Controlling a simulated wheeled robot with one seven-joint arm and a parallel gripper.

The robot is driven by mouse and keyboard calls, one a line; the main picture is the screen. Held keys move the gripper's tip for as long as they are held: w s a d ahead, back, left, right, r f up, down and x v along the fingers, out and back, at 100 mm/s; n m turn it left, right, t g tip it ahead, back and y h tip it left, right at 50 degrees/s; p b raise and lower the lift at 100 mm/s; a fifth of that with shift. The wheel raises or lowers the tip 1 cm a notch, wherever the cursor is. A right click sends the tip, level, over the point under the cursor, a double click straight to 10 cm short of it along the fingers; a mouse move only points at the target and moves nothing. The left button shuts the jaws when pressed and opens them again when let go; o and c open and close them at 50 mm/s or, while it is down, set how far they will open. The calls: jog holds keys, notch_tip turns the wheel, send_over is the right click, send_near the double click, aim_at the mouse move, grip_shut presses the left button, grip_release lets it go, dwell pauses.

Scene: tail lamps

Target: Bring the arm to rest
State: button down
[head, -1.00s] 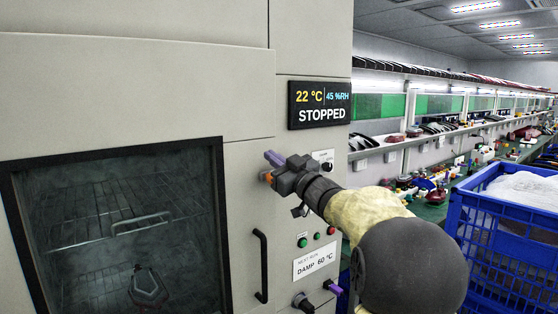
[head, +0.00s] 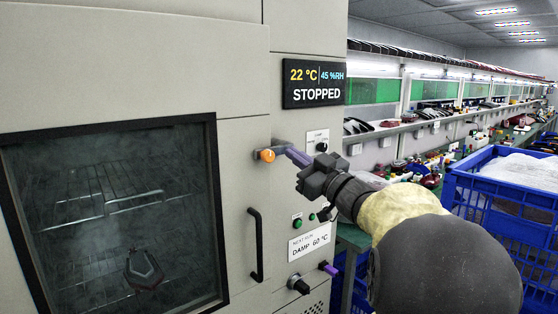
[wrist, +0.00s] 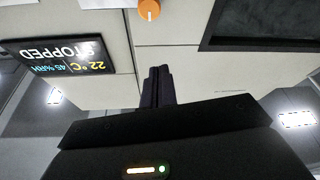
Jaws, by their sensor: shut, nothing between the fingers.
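My gripper (head: 290,150) is shut and empty, in front of the test chamber's control side. Its fingertips point left towards an orange knob (head: 267,155) beside the chamber door. A small gap shows between them in the head view. In the wrist view the shut fingers (wrist: 158,72) stand in the middle, with the orange knob (wrist: 150,10) beyond them at the top edge. My arm reaches in from the lower right and hides part of the panel.
The chamber door (head: 225,140) is closed, with a black handle (head: 257,245). A tail lamp (head: 145,270) shows behind its window. The display (head: 315,82) reads STOPPED, 22 °C, 45 %RH. A label (head: 310,242) reads DAMP 60 °C. A blue crate (head: 500,215) stands at right.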

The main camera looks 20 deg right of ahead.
jog(key=s+a+f+m+g+h+p, duration=0.1)
jog(key=a+f+m+g+h+p, duration=0.3)
jog(key=f, duration=0.5)
jog(key=s+a+f+m+g+h+p, duration=0.1)
jog(key=f+m+g+h+p, duration=0.3)
jog(key=f, duration=0.5)
jog(key=s+a+f+g+p, duration=0.1)
jog(key=s+a+f+g, duration=0.3)
jog(key=s, duration=0.5)
jog(key=s+a+f+g+p, duration=0.1)
jog(key=s+a+f+g, duration=0.4)
jog(key=s, duration=0.5)
notch_tip(320, 180, down, 3)
jog(key=shift+a+r+n+g+p, duration=0.15)
jog(key=shift+a+n+g+p, duration=0.05)
jog(key=shift+n+g+p, duration=0.2)
jog(key=shift+w, duration=0.15)
